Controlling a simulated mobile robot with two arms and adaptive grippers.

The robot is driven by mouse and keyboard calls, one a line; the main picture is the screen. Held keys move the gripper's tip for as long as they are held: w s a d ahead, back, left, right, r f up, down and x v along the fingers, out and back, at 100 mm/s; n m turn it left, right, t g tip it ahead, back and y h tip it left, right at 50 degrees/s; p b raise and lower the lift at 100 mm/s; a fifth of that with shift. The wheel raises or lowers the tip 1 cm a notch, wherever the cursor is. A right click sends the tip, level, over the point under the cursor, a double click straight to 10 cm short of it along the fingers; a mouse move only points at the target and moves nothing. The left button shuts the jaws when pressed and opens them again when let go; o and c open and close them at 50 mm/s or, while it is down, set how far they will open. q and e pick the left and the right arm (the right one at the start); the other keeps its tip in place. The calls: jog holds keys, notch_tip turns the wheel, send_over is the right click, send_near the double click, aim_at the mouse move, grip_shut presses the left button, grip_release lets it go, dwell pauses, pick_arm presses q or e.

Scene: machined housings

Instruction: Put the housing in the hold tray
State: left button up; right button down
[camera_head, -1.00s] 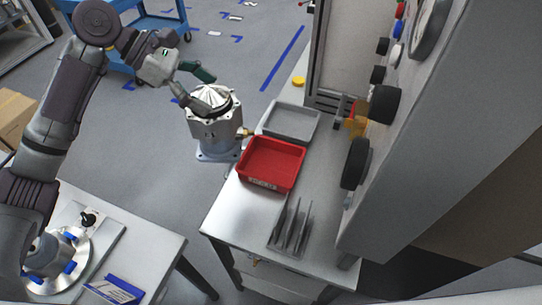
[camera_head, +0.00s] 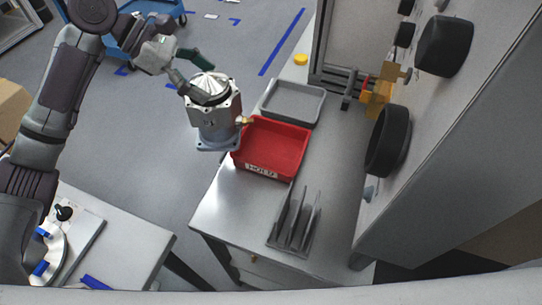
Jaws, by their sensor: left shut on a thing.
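The housing (camera_head: 216,125) is a grey metal body with a flange at its lower end and a small brass fitting on its right side. My left gripper (camera_head: 207,88) is shut on its upper part and holds it upright in the air. The red hold tray (camera_head: 273,171) lies on the metal bench, with a white label reading "HOLD" on its front. The housing is at the tray's left edge in the picture and overlaps its upper left corner. I cannot tell its height over the bench. The tray's visible inside looks empty. My right gripper is not in view.
A grey tray (camera_head: 293,104) sits behind the red one. A rack with upright plates (camera_head: 294,222) stands in front. A machine panel with black knobs (camera_head: 386,141) rises on the right. A second table (camera_head: 125,235) with a round fixture is at lower left.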

pick_arm(q)
jog(key=shift+d+f, duration=0.25)
jog(key=shift+d, duration=0.1)
jog(key=w+p+x, duration=0.2)
jog(key=p+x, duration=0.2)
jog(key=x, duration=1.1)
jog(key=shift+w, duration=0.2)
jog(key=o, duration=1.7)
jog(key=shift+s+f, duration=0.1)
jog(key=shift+f, duration=0.15)
jog(key=shift+c, duration=0.2)
jog(key=b+v, duration=0.2)
jog(key=v, duration=0.8)
jog(key=shift+a+r, duration=0.75)
jog(key=shift+r, duration=0.05)
